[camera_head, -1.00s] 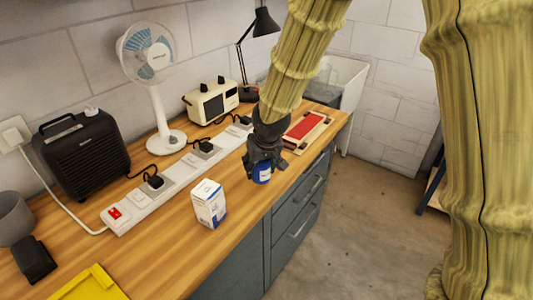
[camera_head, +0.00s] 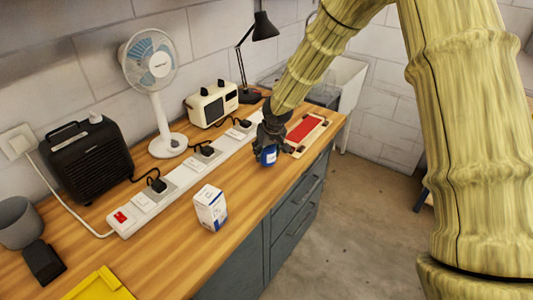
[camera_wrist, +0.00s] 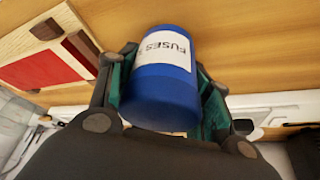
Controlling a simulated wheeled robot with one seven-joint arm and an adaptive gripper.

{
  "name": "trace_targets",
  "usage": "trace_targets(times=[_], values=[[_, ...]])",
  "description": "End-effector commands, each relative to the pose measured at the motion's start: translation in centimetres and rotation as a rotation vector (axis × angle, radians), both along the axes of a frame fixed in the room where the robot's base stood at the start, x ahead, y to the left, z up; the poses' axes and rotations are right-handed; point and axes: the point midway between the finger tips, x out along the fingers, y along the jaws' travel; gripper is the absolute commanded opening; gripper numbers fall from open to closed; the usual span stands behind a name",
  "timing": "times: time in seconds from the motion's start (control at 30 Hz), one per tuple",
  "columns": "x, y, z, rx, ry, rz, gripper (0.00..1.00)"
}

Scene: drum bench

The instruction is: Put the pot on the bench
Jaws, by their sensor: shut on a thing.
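The pot is a blue cylinder (camera_head: 268,156) with a white label, near the front edge of the wooden bench (camera_head: 175,222) in the head view. In the wrist view the pot (camera_wrist: 165,92) fills the middle, and its label reads "FUSES". My gripper (camera_head: 269,145) is shut on the pot, with a finger on each side of it; it also shows in the wrist view (camera_wrist: 168,100). The gripper hides the pot's upper part in the head view. I cannot tell whether its base touches the bench.
A red panel in a wooden frame (camera_head: 304,131) lies just right of the pot. A white box (camera_head: 211,208) stands to the left near the front edge. A long power strip (camera_head: 180,182) runs behind, with a fan (camera_head: 167,140), toaster (camera_head: 212,103) and black heater (camera_head: 88,160) along the wall.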

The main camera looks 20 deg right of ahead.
Motion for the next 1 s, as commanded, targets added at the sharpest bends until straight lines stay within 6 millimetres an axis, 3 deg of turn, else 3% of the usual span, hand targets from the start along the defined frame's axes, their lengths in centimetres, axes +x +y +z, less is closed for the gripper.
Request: trace_targets(times=[0.2, 0.6, 0.63, 0.73, 1.0], values=[[0.0, 0.0, -1.9, -0.001, 0.0, 0.001, 0.23], [0.0, 0.0, -2.4, 0.0, -0.001, 0.0, 0.23], [0.0, 0.0, -2.4, 0.0, -0.001, 0.0, 0.51], [0.0, 0.0, -2.3, 0.0, -0.001, 0.0, 0.69], [0.0, 0.0, -2.3, 0.0, -0.001, 0.0, 0.71]])
